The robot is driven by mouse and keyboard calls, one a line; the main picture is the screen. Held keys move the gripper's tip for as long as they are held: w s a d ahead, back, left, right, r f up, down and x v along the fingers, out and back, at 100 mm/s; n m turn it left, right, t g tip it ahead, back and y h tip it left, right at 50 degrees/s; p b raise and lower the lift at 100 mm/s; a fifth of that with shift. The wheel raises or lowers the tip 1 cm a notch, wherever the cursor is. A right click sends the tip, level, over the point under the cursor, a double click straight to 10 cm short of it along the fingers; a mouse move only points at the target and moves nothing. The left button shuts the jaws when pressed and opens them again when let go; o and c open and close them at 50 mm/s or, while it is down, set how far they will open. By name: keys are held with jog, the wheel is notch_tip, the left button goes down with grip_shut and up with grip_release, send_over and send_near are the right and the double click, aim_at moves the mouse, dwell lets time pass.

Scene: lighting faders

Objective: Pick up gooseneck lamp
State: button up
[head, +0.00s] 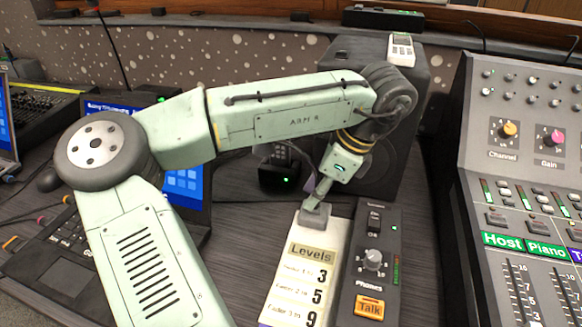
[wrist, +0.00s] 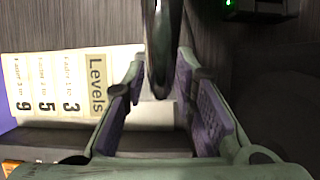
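My gripper (head: 318,196) points down over the top end of the cream "Levels" card in the head view. In the wrist view its two purple-padded fingers (wrist: 164,80) stand apart, with a gap between them. A dark, narrow curved piece (wrist: 160,50), apparently the gooseneck lamp's neck, comes in from the top edge and ends between the fingers. I cannot tell whether the fingers touch it. In the head view a small grey block (head: 316,217) sits right below my fingertips, perhaps the lamp's base. The rest of the lamp is hidden or unclear.
The "Levels" card (head: 303,278) lies beside a dark phones/talk box (head: 372,270). The mixing console (head: 525,200) is close on the right. A speaker (head: 405,150) and a dock with a green light (head: 281,176) stand behind. A laptop is on the left.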

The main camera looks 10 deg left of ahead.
grip_shut()
jog(key=shift+r, duration=0.1)
dwell(0.3)
notch_tip(320, 180, up, 21)
jog(key=p, duration=0.9)
dwell(0.4)
